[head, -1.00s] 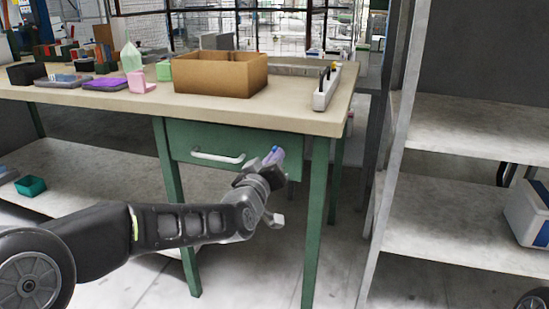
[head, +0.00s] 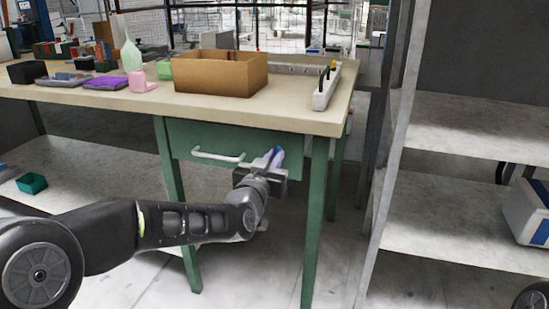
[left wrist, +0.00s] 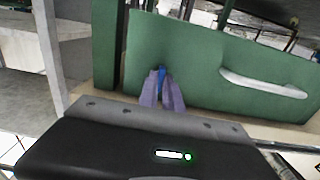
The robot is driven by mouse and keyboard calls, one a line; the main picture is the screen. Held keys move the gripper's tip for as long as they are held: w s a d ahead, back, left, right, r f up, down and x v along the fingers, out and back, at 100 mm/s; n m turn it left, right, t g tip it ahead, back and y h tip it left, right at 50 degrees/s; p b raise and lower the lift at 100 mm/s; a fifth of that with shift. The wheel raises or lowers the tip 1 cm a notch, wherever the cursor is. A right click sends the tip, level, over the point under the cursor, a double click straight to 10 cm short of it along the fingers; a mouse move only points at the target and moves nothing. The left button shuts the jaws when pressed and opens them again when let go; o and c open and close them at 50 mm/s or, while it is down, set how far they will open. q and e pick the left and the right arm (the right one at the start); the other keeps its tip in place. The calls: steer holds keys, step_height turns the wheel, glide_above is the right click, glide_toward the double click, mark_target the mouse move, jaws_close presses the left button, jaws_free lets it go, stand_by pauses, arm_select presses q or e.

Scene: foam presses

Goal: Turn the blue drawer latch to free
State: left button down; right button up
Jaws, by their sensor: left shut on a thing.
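The green drawer (head: 208,139) under the workbench top is closed, with a white bar handle (head: 218,156). The blue latch (left wrist: 161,77) is on the drawer front, to the left of the handle in the left wrist view. My left gripper (head: 276,159) is at the drawer front, to the right of the handle in the head view. In the left wrist view its purple fingers (left wrist: 161,92) are shut on the blue latch, one on each side. The fingers hide most of the latch, so its exact turn is hard to tell. My right gripper is not in view.
The workbench top (head: 150,99) carries a cardboard box (head: 220,75), a white holder (head: 326,88) and several small items. A green table leg (head: 315,225) stands just right of the drawer. Grey shelves (head: 455,195) stand farther right.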

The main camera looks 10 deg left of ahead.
arm_select(q)
steer(key=c, duration=1.5)
jaws_free()
steer(key=shift+s, duration=0.1)
steer(key=s, duration=0.2)
steer(key=s+p, duration=0.1)
steer(key=s, duration=0.4)
steer(key=shift+s+a, duration=0.25)
steer(key=shift+s, duration=0.05)
steer(key=shift+f, duration=0.1)
